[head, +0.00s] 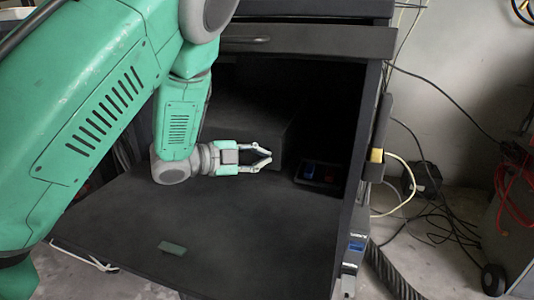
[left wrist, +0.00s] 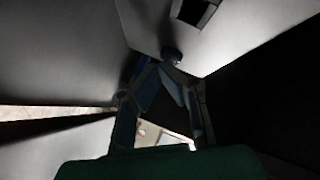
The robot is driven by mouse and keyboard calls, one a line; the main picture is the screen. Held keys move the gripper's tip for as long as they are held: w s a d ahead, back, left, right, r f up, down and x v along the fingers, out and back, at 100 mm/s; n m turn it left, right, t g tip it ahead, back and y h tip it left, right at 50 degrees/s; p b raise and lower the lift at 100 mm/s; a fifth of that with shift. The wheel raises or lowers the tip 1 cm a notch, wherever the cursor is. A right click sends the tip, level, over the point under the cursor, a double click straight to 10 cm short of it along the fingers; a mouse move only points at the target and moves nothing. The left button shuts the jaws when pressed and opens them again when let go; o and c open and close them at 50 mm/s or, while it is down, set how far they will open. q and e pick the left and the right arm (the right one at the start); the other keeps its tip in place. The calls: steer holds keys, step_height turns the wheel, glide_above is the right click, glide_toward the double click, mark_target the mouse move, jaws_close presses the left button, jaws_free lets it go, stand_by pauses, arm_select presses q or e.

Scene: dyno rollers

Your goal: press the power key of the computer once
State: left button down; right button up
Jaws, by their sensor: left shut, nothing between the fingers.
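A dark box, which looks like the computer (head: 245,122), stands inside the black cabinet behind my left gripper. Its power key cannot be made out in the head view. My left gripper (head: 268,157) is shut and empty, pointing right in front of the box's lower part. In the left wrist view my left gripper's fingers (left wrist: 170,62) converge near a grey surface (left wrist: 235,35) with a dark rectangular recess (left wrist: 194,10). A small dark round shape shows at the tips; I cannot tell whether it is a key or whether they touch it. My right gripper is out of view.
The cabinet's dark shelf (head: 240,235) extends forward, with a small green piece (head: 172,248) on it. The cabinet's side wall (head: 362,130) bounds the right. Cables hang beyond it.

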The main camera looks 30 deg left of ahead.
mark_target(254, 184)
arm_select(q)
steer(key=shift+w+a, duration=0.1)
steer(key=shift+w, duration=0.15)
steer(key=shift+s, duration=0.1)
stand_by(0.5)
steer(key=shift+s+d+p, duration=0.2)
steer(key=shift+s+p, duration=0.1)
steer(key=shift+s, duration=0.35)
steer(key=shift+s+d, duration=0.2)
steer(key=shift+s, duration=0.6)
steer(key=shift+s+d, duration=0.2)
steer(key=shift+s, duration=0.65)
steer(key=shift+s+d, duration=0.2)
steer(key=shift+s, duration=0.6)
